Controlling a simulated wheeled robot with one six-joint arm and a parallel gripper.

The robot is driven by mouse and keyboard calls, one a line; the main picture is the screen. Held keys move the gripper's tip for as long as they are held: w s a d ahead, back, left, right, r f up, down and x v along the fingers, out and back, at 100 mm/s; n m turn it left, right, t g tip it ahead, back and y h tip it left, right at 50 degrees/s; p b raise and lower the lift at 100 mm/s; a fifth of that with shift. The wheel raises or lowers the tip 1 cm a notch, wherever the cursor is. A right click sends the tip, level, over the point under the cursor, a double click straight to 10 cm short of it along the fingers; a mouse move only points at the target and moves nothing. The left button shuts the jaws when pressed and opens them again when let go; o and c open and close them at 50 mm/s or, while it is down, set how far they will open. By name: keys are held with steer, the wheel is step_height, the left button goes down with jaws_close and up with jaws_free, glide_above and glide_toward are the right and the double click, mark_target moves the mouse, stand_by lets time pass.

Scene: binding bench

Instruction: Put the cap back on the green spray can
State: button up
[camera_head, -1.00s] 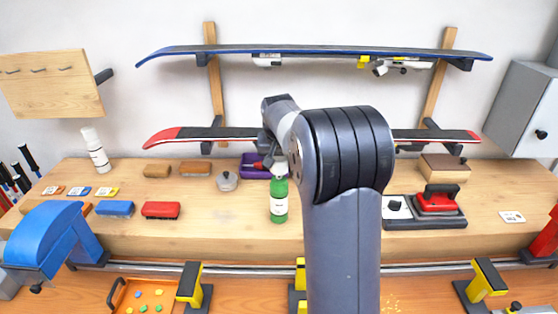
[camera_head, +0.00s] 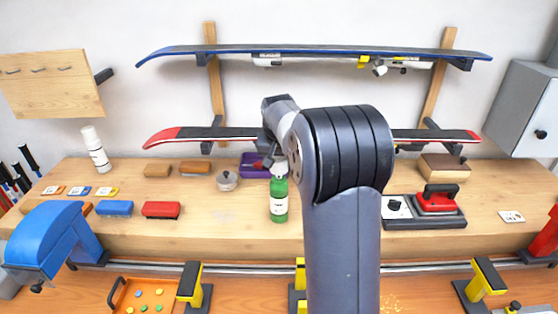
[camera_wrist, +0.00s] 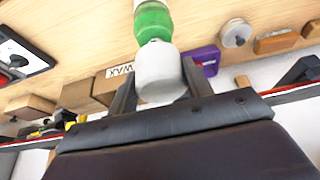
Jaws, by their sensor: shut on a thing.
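The green spray can (camera_head: 279,203) stands upright on the bench, with a white label. It also shows in the wrist view (camera_wrist: 153,20). My gripper (camera_wrist: 158,70) is shut on the white cap (camera_wrist: 158,82), one finger on each side. In the wrist view the cap lines up with the can's top and overlaps it. I cannot tell whether the cap is seated or just above. In the head view the cap (camera_head: 279,168) shows small at the can's top, and my arm hides part of the gripper.
A purple box (camera_head: 252,166) and a round grey tin (camera_head: 227,181) stand left of the can. A white bottle (camera_head: 96,150) is farther left. A ski (camera_head: 190,134) hangs on the rack behind my arm.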

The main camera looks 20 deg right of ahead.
mark_target(279, 171)
steer(key=shift+f+b, duration=1.25)
steer(key=shift+f, duration=0.75)
stand_by(2.8)
steer(key=o, duration=1.2)
steer(key=shift+r+p, duration=2.35)
steer(key=shift+r, duration=0.7)
steer(key=shift+c, duration=0.2)
jaws_close()
